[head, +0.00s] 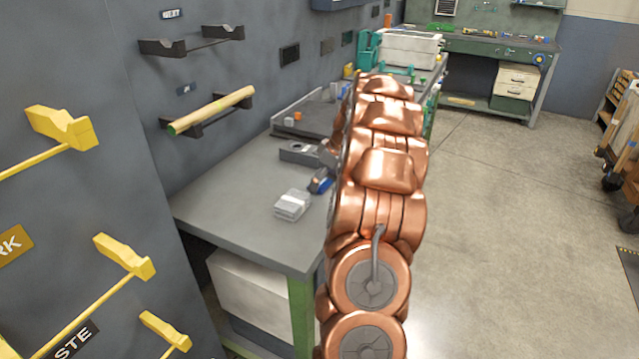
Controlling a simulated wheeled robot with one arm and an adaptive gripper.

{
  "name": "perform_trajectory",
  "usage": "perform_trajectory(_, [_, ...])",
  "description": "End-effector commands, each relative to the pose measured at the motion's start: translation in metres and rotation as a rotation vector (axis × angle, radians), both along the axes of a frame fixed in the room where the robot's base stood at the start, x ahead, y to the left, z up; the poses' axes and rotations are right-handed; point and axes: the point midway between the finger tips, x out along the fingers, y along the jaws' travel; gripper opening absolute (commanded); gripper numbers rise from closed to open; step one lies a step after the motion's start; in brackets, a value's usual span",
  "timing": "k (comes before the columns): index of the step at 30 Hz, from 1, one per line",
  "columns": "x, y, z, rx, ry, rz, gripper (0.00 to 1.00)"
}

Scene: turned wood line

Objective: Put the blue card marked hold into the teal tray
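I cannot make out a blue card marked hold. A small blue-and-dark object (320,181) lies on the near grey bench (235,200) beside my copper arm, but I cannot tell what it is. No clear teal tray shows; teal parts (402,72) lie farther back along the bench line, partly behind my arm, too small to tell. My arm reaches away from the camera and hides part of the bench. My gripper does not show.
A clear-lidded box (292,205) and a grey hand plane-like tool (300,151) stand on the near bench. A wooden rod (212,110) rests on wall hooks. Yellow holders (125,257) stick out at left. The floor at right (510,210) is open.

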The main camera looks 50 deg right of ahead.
Motion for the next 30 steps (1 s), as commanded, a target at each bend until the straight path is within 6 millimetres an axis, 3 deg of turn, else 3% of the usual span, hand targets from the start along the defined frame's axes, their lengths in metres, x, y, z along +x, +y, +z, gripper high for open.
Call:
perform_trajectory(7, [0.0004, -0.0004, -0.0014, -0.001, -0.001, -0.002, 0.98])
perform_trajectory(23, [0.0004, -0.0003, -0.0011, -0.002, -0.001, -0.001, 0.45])
perform_trajectory(30, [0.0006, -0.0005, 0.0009, -0.002, -0.003, -0.001, 0.45])
